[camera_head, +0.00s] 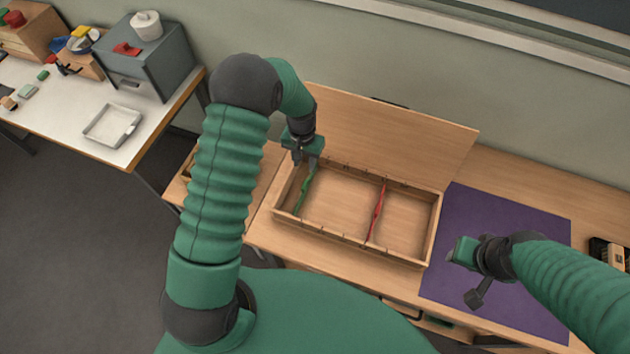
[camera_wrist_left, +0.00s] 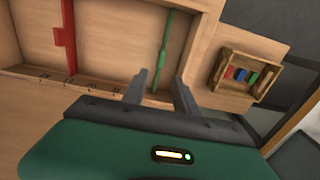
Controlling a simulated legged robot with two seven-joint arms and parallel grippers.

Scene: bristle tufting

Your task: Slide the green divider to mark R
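The green divider (camera_head: 305,189) stands across the left part of an open wooden box (camera_head: 338,238), near its left wall. In the left wrist view the green divider (camera_wrist_left: 163,55) shows between the fingers of my left gripper (camera_wrist_left: 160,80), which are apart. In the head view my left gripper (camera_head: 308,163) points down at the divider's far end; I cannot tell if it touches. A red divider (camera_head: 376,212) stands right of the box's middle. Small dark marks line the rim; I cannot read their letters. My right gripper (camera_head: 464,252) is over the purple mat, away from the box; its fingers are unclear.
The box's lid (camera_head: 400,135) stands open at the back. A purple mat (camera_head: 530,215) lies right of the box. A small tray with coloured pieces (camera_wrist_left: 247,75) is beside the box. A white-topped table (camera_head: 60,115) stands at left with a grey cabinet (camera_head: 150,65).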

